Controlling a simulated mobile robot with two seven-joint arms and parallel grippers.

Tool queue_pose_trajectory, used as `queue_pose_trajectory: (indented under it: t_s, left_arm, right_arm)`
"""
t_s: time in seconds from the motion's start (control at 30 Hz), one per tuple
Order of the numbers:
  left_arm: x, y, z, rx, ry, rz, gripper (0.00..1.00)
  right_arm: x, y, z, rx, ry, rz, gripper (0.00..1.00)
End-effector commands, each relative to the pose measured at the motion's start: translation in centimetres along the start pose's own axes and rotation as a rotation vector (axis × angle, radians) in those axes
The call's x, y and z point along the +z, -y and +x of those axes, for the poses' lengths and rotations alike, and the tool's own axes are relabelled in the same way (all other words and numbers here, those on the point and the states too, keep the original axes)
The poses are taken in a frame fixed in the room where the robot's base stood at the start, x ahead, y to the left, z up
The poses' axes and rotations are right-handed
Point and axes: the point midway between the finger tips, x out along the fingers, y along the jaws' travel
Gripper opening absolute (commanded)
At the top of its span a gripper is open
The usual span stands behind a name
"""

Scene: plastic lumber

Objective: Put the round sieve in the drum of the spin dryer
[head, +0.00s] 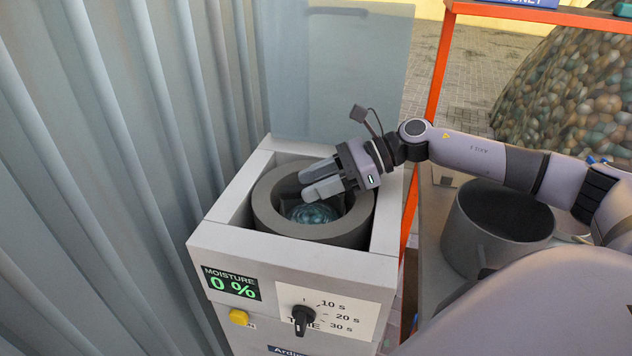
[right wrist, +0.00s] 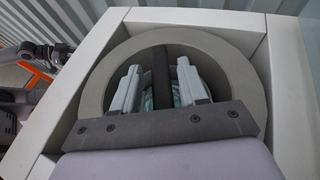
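The spin dryer (head: 215,240) is a white box with an open top, its grey translucent lid (head: 345,75) raised behind. Its thick grey drum (head: 268,215) faces up. Inside lies teal, glassy-looking material (head: 312,213), apparently in the round sieve, whose rim I cannot make out. My right gripper (head: 312,182) reaches over the drum's mouth from the right. In the right wrist view its two fingers (right wrist: 160,88) stand apart on either side of a dark bar (right wrist: 158,70), perhaps the sieve's handle. Gaps show beside the bar. My left gripper is not seen.
A corrugated metal wall (head: 100,180) runs close along the left. An orange rack post (head: 437,75) stands right of the dryer. A dark grey bucket (head: 462,245) stands beyond it. The dryer's front has a moisture display (head: 232,284), yellow button (head: 239,317) and time knob (head: 303,317).

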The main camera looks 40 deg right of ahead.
Motion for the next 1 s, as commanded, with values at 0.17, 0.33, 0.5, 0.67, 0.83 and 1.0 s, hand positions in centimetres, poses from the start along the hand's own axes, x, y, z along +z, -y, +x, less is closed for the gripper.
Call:
queue_pose_trajectory:
  t_s: [0.17,0.33,0.5,0.67,0.83,1.0]
  left_arm:
    - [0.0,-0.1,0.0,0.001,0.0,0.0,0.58]
    - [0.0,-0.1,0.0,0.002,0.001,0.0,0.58]
    - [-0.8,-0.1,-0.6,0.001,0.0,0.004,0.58]
    - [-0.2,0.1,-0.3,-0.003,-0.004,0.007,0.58]
    - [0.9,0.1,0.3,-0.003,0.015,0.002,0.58]
    - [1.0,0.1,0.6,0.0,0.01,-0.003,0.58]
  right_arm:
    - [-0.4,-0.2,0.3,0.007,-0.002,0.008,0.53]
    - [-0.3,-0.3,0.3,0.008,-0.002,0.009,0.53]
    - [0.6,-0.2,-0.1,0.008,-0.002,0.009,0.53]
    - [0.4,-0.1,-2.1,0.001,-0.007,0.008,0.53]
    - [0.4,-0.1,-5.7,0.001,-0.007,0.007,0.53]
    - [0.5,0.0,-8.9,0.001,-0.006,0.007,0.53]
